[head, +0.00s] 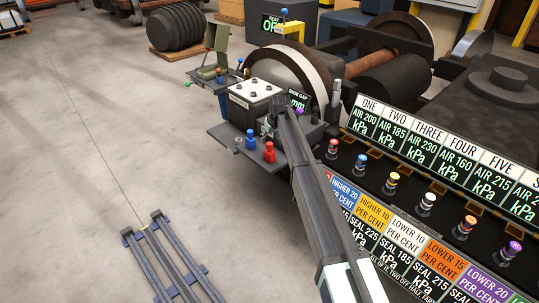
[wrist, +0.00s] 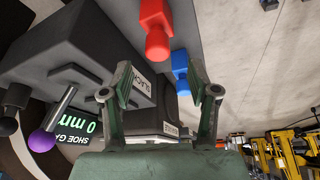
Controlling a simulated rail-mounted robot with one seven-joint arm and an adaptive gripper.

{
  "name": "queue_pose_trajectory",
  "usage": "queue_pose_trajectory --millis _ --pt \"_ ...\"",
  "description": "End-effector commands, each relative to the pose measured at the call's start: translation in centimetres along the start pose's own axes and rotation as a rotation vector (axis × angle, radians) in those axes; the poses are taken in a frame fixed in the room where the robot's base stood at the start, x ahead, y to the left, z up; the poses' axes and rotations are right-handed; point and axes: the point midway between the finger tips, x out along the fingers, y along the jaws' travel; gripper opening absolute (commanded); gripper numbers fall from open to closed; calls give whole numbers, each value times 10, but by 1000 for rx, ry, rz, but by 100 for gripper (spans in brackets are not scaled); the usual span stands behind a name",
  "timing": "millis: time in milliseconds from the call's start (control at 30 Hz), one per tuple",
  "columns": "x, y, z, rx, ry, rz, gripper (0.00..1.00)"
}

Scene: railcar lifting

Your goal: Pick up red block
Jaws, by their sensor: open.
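The red block (head: 269,152) is a small red piece with a narrower top. It stands on the grey shelf (head: 226,135), next to a similar blue block (head: 250,139). In the wrist view the red block (wrist: 156,35) is at the top centre, beyond my fingertips, and the blue block (wrist: 180,68) shows close to the right finger. My gripper (wrist: 160,82) is open, with nothing between its fingers. In the head view my arm hides much of the gripper, which is just behind and above the two blocks.
A grey box with a "0 mm" shoe gap display (wrist: 78,130) and a purple-knobbed lever (wrist: 42,143) is close to my gripper. A white-topped box (head: 255,92) stands behind the blocks. A panel of coloured knobs (head: 393,180) is at right. Open floor (head: 90,130) lies left.

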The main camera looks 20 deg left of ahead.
Motion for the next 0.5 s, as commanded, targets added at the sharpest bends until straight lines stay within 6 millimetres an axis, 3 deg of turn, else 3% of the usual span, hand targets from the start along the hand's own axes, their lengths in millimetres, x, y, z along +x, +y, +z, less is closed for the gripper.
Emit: queue_pose_trajectory --millis 367,500 --pt "24 1 1 0 -1 0 60" --pt "41 3 1 0 0 0 60"
